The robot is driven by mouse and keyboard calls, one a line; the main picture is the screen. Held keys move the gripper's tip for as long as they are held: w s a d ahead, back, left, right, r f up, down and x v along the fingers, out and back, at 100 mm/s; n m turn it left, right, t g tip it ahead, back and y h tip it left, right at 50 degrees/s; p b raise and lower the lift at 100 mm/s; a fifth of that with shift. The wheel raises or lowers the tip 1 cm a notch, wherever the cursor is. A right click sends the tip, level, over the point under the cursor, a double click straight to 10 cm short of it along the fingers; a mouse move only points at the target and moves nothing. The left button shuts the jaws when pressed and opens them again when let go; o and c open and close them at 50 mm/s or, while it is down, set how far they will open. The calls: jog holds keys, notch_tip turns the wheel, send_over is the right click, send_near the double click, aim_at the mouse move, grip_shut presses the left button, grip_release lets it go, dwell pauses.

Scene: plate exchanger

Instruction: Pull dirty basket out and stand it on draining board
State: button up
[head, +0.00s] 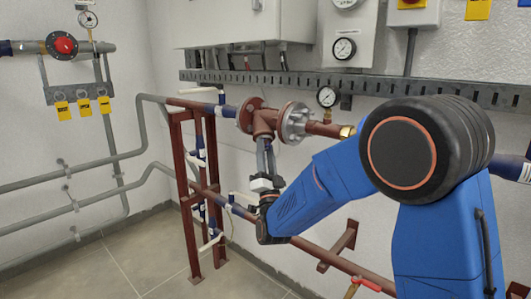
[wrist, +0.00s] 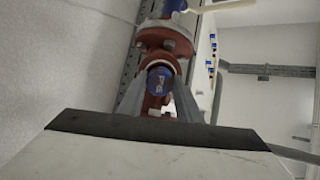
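A red flanged tee-shaped strainer body (head: 264,122) sits in the pipe line in the head view, with a grey bolted flange (head: 295,122) on its right. My gripper (head: 265,150) points up from below, its grey fingertips close under the body's lower branch. In the wrist view my gripper (wrist: 161,90) has its two fingers apart, one on each side of a round blue piece (wrist: 160,80) with pale lettering. Red body parts (wrist: 164,40) show behind it. I cannot tell whether the fingers press on the blue piece. I cannot make out the basket or the draining board.
A red pipe frame (head: 188,190) stands left of my gripper. A lower pipe (head: 335,262) runs below my forearm. Gauges (head: 327,97) and a slotted wall rail (head: 400,90) are behind. The floor (head: 110,270) at the left is clear.

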dwell(0.6)
jog(key=shift+v, duration=2.55)
jog(key=shift+s+f, duration=0.1)
jog(key=shift+v, duration=1.2)
jog(key=shift+v, duration=2.5)
